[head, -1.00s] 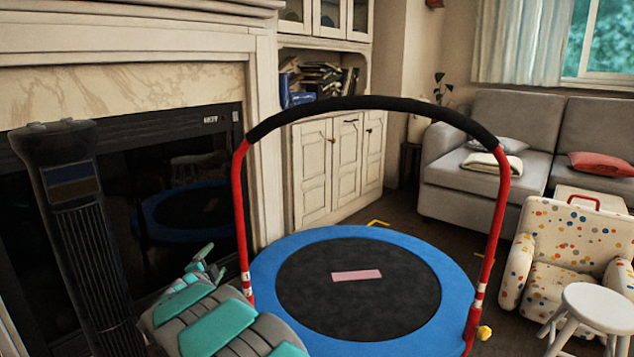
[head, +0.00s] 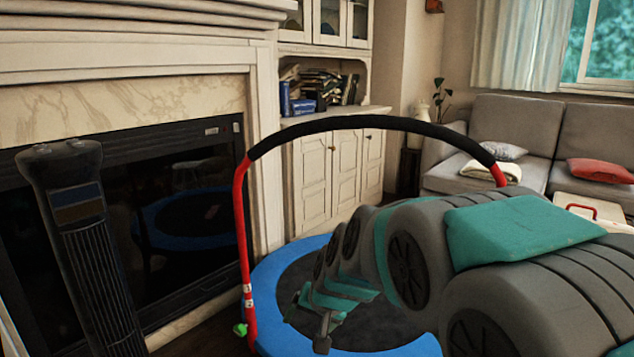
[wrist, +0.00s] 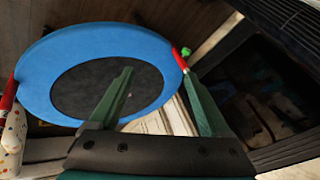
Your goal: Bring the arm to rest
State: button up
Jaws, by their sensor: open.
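My grey and teal arm (head: 405,255) stretches from the lower right of the head view toward the middle, across the trampoline. Its far end is low in front of the trampoline's dark mat. In the wrist view my gripper (wrist: 158,72) has two green fingers set wide apart with nothing between them. It is open and empty. The trampoline's blue rim (wrist: 45,60) lies beyond the fingers in that view.
The trampoline (head: 268,285) has a red post and black handlebar (head: 365,121) close to my arm. A fireplace (head: 150,190) is at the left, with a dark ribbed column (head: 90,260) before it. A grey sofa (head: 515,125) stands behind at the right.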

jog(key=s+d+g+h, duration=0.1)
jog(key=s+d, duration=0.4)
jog(key=s, duration=0.5)
jog(key=s+d+f+n+g+h+p, duration=0.1)
jog(key=s+d+g, duration=0.2)
jog(key=s+d, duration=0.3)
jog(key=s+d+n+g+h+p, duration=0.1)
jog(key=s+d+g, duration=0.2)
jog(key=s, duration=1.1)
jog(key=d, duration=0.3)
jog(key=shift+s+f, duration=0.2)
jog(key=shift+s, duration=0.05)
jog(key=shift+a, duration=0.1)
